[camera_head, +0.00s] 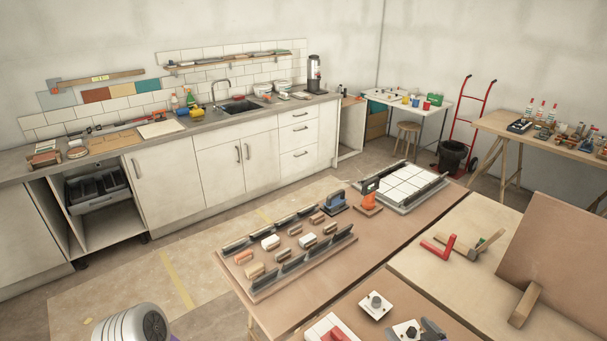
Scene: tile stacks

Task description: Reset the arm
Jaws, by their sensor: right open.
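My right gripper (432,329) seems to show only as a dark grey piece at the bottom edge. It is open and beside a white tile with a round knob (406,330); I cannot tell whether they touch. The rest of the right arm is out of view. A white rounded link of mine, probably of the left arm, shows at the bottom left; the left gripper is not in view. On the brown table (400,242), a board with dark rails (300,272) bears several small blocks. A tray of white tiles (441,185) lies at the table's far end.
An orange tool (370,190) and a blue-grey tool (337,203) stand near the tray. Another knobbed white tile (376,303) lies nearby. A red angle piece (440,246) and an upright brown panel (560,255) are at the right. Open floor lies left of the table.

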